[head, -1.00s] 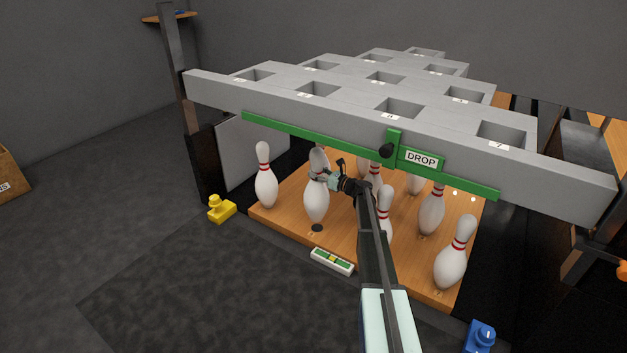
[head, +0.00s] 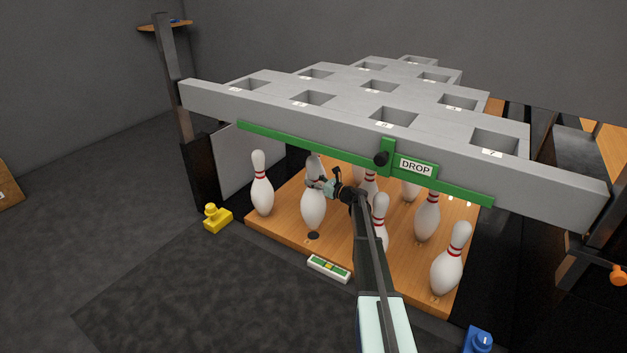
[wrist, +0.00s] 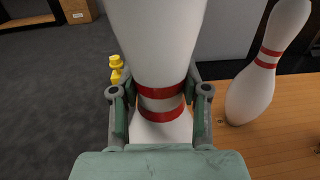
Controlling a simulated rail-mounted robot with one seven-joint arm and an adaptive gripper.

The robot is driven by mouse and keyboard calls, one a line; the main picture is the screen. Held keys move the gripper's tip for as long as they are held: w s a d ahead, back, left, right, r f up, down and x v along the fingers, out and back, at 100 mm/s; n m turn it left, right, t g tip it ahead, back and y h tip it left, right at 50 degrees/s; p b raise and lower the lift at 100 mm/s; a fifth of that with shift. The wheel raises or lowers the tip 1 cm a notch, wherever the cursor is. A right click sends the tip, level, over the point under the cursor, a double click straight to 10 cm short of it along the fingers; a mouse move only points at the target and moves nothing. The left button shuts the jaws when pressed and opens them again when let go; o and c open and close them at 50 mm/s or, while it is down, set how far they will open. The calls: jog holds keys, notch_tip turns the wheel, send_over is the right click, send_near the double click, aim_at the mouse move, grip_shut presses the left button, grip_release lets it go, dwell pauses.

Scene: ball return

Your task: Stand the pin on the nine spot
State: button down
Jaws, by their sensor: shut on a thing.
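My gripper (head: 323,184) is shut on a white pin (head: 313,208) at its neck, at the front of the wooden deck (head: 276,220). The pin is upright, with its base close above or at a dark round spot (head: 313,236); I cannot tell whether it touches the deck. In the wrist view the held pin (wrist: 155,40) fills the middle, its red-striped neck between the fingers (wrist: 158,107). Another pin (head: 261,184) stands to the left of it, and also shows in the wrist view (wrist: 262,70).
Several other pins stand on the deck, including one at the front right (head: 448,258). The grey rack (head: 440,158) with a green DROP bar (head: 285,141) hangs close above. A small level (head: 328,268) lies at the deck's front edge. A yellow piece (head: 216,217) sits at left.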

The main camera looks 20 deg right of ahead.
aim_at(319, 191)
jog(key=shift+f, duration=2.95)
